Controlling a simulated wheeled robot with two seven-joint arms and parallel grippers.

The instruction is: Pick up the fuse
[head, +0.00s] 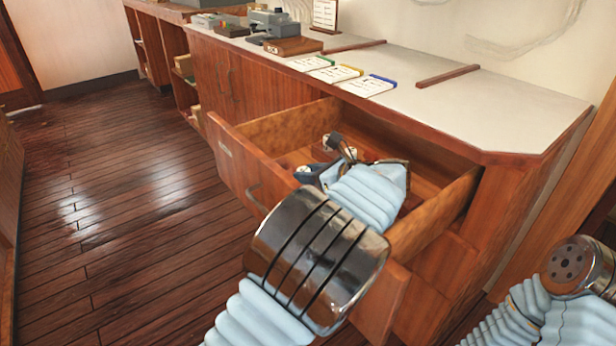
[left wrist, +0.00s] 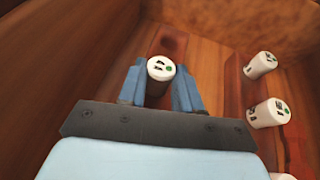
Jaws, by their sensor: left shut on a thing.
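My left gripper (head: 347,166) reaches down into the open wooden drawer (head: 236,167). In the left wrist view its two blue fingers (left wrist: 160,84) are shut on a white fuse (left wrist: 160,68), one finger on each side. The fuse's round end, with dark print and a green mark, faces the camera. In the head view my wrist and arm hide most of the fingers, and I cannot make out the held fuse there. My right gripper is out of view; only part of my right arm shows at the lower right.
Two more white fuses (left wrist: 262,65) (left wrist: 267,113) lie in the drawer to the right, with part of another at the lower edge. Drawer walls surround my gripper closely. The countertop (head: 480,105) above holds several cards (head: 367,86) and wooden strips (head: 447,76).

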